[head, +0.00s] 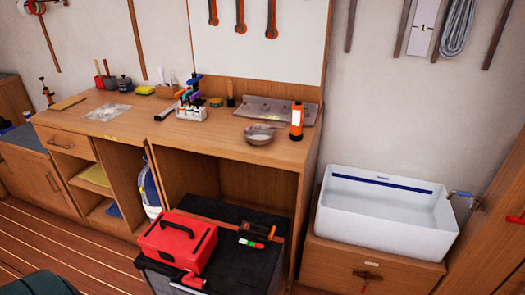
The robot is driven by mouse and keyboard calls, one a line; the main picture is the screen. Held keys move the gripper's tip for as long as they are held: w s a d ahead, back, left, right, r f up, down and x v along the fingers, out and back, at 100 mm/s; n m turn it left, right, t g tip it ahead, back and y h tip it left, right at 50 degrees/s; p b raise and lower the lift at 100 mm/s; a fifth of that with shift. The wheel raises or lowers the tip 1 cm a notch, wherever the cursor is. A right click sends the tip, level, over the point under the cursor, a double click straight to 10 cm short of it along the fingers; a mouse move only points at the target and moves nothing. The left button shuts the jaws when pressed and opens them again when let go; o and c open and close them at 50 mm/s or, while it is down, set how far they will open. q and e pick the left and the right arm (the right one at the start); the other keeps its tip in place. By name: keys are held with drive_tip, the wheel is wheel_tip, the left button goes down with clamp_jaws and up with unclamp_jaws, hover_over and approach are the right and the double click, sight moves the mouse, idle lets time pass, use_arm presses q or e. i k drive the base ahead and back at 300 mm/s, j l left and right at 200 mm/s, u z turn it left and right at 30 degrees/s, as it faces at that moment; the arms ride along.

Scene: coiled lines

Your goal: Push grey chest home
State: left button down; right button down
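The grey chest (235,272) stands at the bottom middle of the head view, with a dark top and a grey front cut off by the lower edge. Its back part lies in the open bay (225,185) of the wooden workbench, and its front part stands out of the bay. A red toolbox (178,243) with a black handle lies on the chest's top. How much room is left behind the chest is hidden. Neither of my grippers is in view.
An orange-and-black tool (262,238) and a small green, white and red item (250,244) lie on the chest. A white sink (385,210) on a wooden cabinet (370,268) stands to the right. A blue-and-white jug (150,190) stands left of the bay. Plank floor (80,255) shows left.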

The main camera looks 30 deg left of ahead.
sight(242, 261)
drive_tip(key=u, duration=1.65)
